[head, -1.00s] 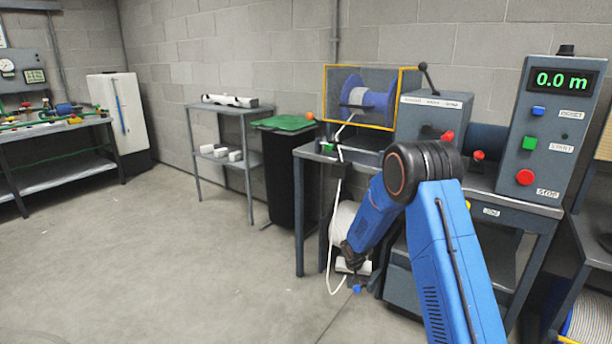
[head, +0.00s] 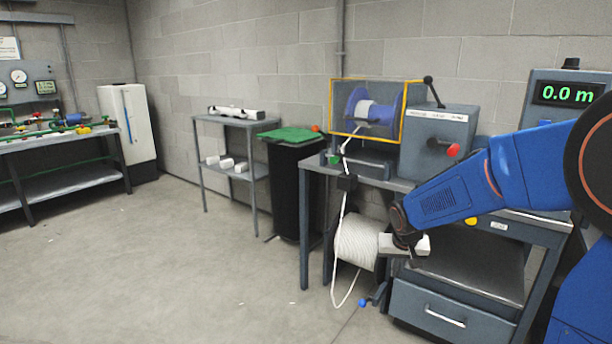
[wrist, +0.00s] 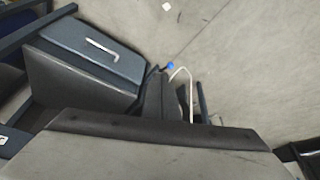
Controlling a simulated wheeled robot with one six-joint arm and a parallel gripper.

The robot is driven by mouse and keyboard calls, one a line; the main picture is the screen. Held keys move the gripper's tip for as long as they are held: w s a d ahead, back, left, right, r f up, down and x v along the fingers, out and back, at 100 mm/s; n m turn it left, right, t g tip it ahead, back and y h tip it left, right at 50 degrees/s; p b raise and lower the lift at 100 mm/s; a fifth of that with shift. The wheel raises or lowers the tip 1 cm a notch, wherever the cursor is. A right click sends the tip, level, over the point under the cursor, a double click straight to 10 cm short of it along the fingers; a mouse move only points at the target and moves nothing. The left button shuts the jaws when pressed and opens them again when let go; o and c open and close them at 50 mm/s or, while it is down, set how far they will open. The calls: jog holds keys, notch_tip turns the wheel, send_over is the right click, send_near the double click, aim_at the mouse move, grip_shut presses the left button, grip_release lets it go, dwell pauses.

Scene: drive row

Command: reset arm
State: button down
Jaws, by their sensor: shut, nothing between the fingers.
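My gripper (head: 406,250) hangs from the end of my blue arm, in front of the winding bench. It is shut and empty. Its white and dark body shows at the arm's end in the head view, close to the right side of the white rope spool (head: 355,243); I cannot tell the gap in depth. My arm reaches in from the right edge and covers part of the bench and control panel. In the wrist view a large grey and dark part of my own gripper fills the bottom.
The winding bench carries a blue reel (head: 372,110) behind a yellow frame, and a panel reading 0.0 m (head: 568,93). A white rope (head: 342,215) hangs down beside the spool. A drawer (head: 430,311) sits below; it also shows in the wrist view (wrist: 95,65). Floor at left is clear.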

jog(key=s+d+r, duration=0.1)
jog(key=s+r, duration=0.3)
jog(key=s, duration=0.4)
jog(key=s+d+r, duration=0.1)
jog(key=s+r, duration=0.3)
jog(key=s, duration=0.4)
jog(key=s+r+n, duration=0.1)
jog(key=s, duration=1.8)
jog(key=shift+n+t+y, duration=0.3)
jog(key=shift+n+y, duration=0.1)
